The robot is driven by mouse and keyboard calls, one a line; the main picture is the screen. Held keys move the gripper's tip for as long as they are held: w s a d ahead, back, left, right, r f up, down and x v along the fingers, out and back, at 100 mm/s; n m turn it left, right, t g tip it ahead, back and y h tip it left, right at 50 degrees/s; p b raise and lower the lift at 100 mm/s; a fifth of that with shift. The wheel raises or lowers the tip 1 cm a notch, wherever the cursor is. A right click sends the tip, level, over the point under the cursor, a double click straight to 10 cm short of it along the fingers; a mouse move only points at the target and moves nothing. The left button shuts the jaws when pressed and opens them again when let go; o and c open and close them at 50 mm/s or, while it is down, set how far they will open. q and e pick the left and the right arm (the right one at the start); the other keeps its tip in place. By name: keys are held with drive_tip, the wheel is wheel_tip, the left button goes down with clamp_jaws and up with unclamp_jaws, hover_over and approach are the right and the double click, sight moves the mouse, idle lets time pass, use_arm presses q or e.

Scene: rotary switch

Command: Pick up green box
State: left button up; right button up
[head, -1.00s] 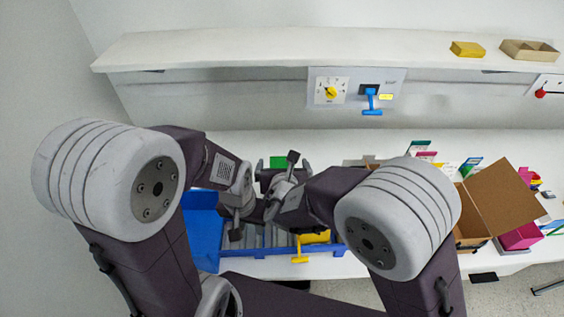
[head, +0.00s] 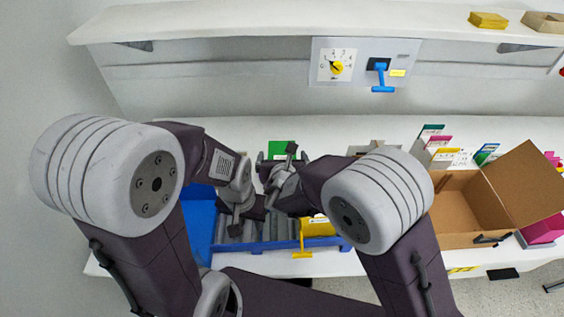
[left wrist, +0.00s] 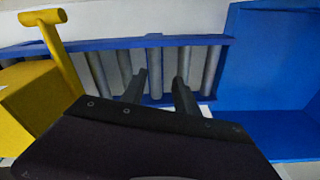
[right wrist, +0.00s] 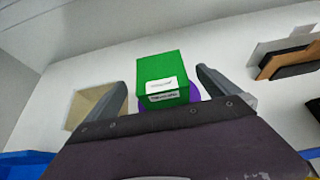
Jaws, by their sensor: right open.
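The green box (head: 283,150) stands on the white worktop behind the blue roller tray. In the right wrist view the green box (right wrist: 163,72) has a white label and sits between my open fingers, just ahead of the tips; I cannot tell whether they touch it. A purple round thing (right wrist: 195,92) shows partly behind it. My right gripper (head: 276,156) is open beside the box. My left gripper (head: 237,222) hangs lower over the rollers. In the left wrist view its fingers (left wrist: 159,82) are apart with nothing between them.
The blue tray (head: 201,225) with grey rollers and a yellow handled part (head: 317,228) lies below the arms. An open cardboard carton (head: 455,212) and coloured cards (head: 438,146) are at the right. A dial (head: 336,66) and blue switch (head: 381,75) are on the wall.

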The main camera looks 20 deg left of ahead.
sight(282, 151)
drive_tip(key=x, duration=0.5)
drive_tip(key=shift+w+a+f, duration=0.1)
drive_tip(key=shift+w+f, duration=0.1)
drive_tip(key=shift+w, duration=0.15)
drive_tip(key=shift+s, duration=0.1)
drive_tip(key=c, duration=1.8)
drive_tip(key=shift+r, duration=0.1)
drive_tip(key=shift+c, duration=0.2)
drive_tip(key=shift+r+p, duration=0.1)
drive_tip(key=shift+p, duration=0.25)
